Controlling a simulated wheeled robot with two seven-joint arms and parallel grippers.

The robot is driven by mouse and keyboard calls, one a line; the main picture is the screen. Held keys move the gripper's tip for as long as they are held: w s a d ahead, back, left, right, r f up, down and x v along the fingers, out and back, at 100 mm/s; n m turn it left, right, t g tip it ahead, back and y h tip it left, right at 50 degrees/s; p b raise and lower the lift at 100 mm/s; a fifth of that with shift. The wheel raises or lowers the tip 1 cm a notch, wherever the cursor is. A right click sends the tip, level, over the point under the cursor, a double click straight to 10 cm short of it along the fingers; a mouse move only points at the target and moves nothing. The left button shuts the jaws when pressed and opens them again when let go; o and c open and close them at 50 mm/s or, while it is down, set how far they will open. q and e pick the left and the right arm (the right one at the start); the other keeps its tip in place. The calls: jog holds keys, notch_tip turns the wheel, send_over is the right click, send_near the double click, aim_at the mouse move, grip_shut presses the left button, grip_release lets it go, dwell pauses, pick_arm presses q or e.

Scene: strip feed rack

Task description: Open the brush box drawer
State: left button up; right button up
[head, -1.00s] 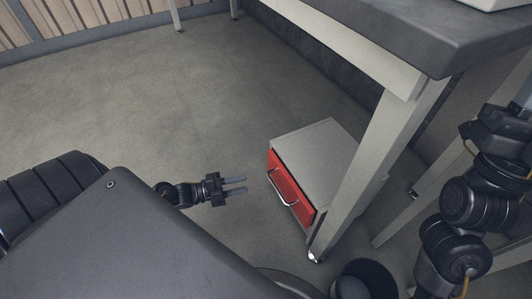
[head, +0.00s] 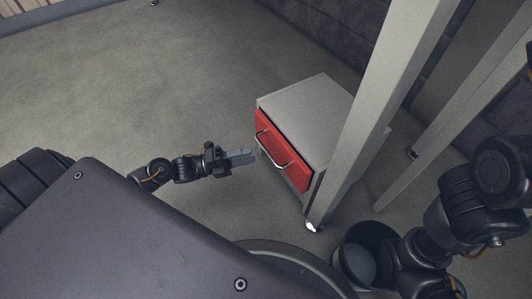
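The brush box is a low grey cabinet (head: 318,105) on the floor in the head view. Its red drawer front (head: 290,162) carries a pale bar handle (head: 277,157). The drawer looks shut. My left gripper (head: 252,156) is just left of the handle, its fingers pointing at it. The fingertips look close to the handle, but I cannot tell whether they touch it. The two fingers nearly overlap from this angle, so their gap is unclear. Nothing shows between them. My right arm is at the lower right, and its gripper is out of view.
A pale table leg (head: 367,115) stands right in front of the cabinet's right side, its foot near the drawer's lower right corner. Another leg (head: 455,95) stands behind to the right. A dark wall (head: 345,40) is at the back. The floor (head: 150,80) to the left is clear.

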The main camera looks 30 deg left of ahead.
aim_at(266, 151)
pick_arm(q)
jog(key=b+x, duration=0.2)
jog(key=x, duration=0.4)
jog(key=shift+w+d+r, duration=0.1)
jog(key=shift+w+d, duration=0.1)
jog(key=shift+d, duration=0.15)
grip_shut()
